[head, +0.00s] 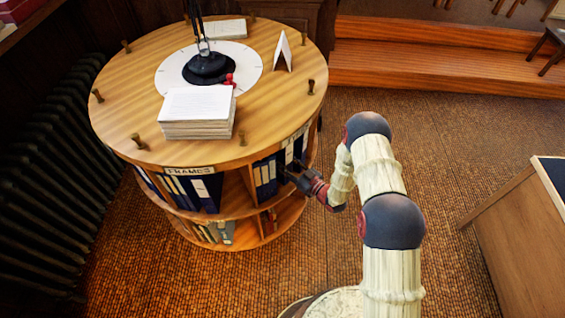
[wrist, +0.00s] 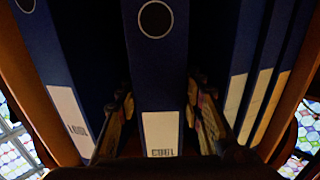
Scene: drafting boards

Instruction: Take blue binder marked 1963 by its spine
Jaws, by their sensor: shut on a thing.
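A blue binder (wrist: 160,75) stands upright in a compartment of the round wooden shelf, its spine facing my wrist camera. It has a dark round finger hole and a white label (wrist: 161,134) with an upside-down number, too small to read surely as 1963. My gripper (wrist: 161,108) is shut on this binder, one finger on each side of the spine. In the head view my gripper (head: 293,174) reaches into the right-hand compartment under the tabletop. The held binder is partly hidden there by the gripper and neighbouring binders.
Other blue binders stand to the left (wrist: 62,70) and right (wrist: 240,75) of the held one, between wooden dividers. The round tabletop (head: 120,85) carries a paper stack (head: 198,112), a lamp (head: 208,66) and a card (head: 283,52). A desk (head: 515,225) stands at right; the floor between is clear.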

